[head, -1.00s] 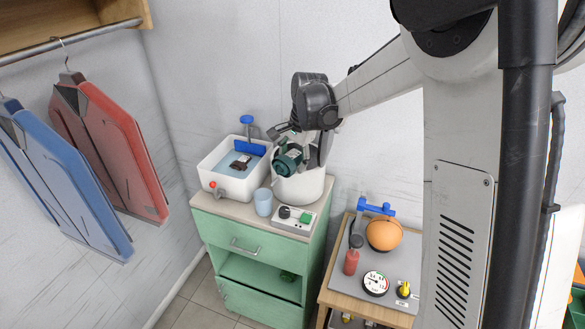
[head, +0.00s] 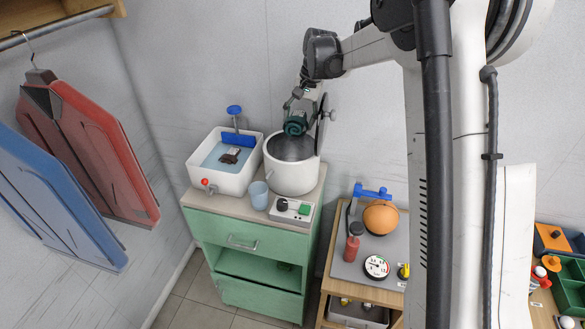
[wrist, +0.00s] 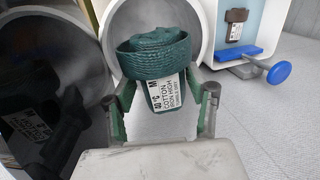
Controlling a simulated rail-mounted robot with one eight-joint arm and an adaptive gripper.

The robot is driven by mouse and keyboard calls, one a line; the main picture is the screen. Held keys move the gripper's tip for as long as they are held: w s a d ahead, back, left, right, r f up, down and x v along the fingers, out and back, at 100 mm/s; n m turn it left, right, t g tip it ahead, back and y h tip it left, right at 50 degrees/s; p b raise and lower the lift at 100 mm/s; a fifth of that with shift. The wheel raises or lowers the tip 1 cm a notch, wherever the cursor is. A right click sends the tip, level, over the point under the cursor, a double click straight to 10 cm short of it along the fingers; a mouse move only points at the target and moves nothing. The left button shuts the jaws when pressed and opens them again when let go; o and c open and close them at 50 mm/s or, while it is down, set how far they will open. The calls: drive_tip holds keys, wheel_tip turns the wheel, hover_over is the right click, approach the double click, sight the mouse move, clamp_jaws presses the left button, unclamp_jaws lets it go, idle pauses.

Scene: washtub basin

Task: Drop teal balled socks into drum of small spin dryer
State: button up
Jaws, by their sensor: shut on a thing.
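The teal balled socks (head: 295,125) are held by my gripper (head: 304,104) above the mouth of the white spin dryer (head: 291,178). The dark drum (head: 289,150) is open below them. In the wrist view the socks (wrist: 155,55) show a ribbed teal band and a white care label, with a finger of my gripper (wrist: 160,100) on each side. Behind them is the round rim of the dryer (wrist: 202,30). A dark round lid (wrist: 40,85) stands at the left. The exact gap between socks and rim is hard to judge.
A light blue cup (head: 259,194) and a control box (head: 292,208) stand in front.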

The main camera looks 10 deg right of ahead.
drive_tip(key=shift+d+b+x, duration=0.15)
drive_tip(key=shift+b+x, duration=0.1)
drive_tip(key=shift+x, duration=0.5)
drive_tip(key=shift+d+b+x, duration=0.15)
drive_tip(key=shift+b+x, duration=0.05)
drive_tip(key=shift+x, duration=0.5)
drive_tip(key=shift+s+f, duration=0.1)
drive_tip(key=shift+s, duration=0.05)
drive_tip(key=o, duration=1.2)
drive_tip(key=v, duration=0.3)
drive_tip(key=a+v, duration=0.1)
drive_tip(key=v, duration=0.2)
drive_tip(key=w+a+v, duration=0.1)
drive_tip(key=v, duration=0.2)
drive_tip(key=shift+r, duration=0.7)
drive_tip(key=shift+a, duration=0.1)
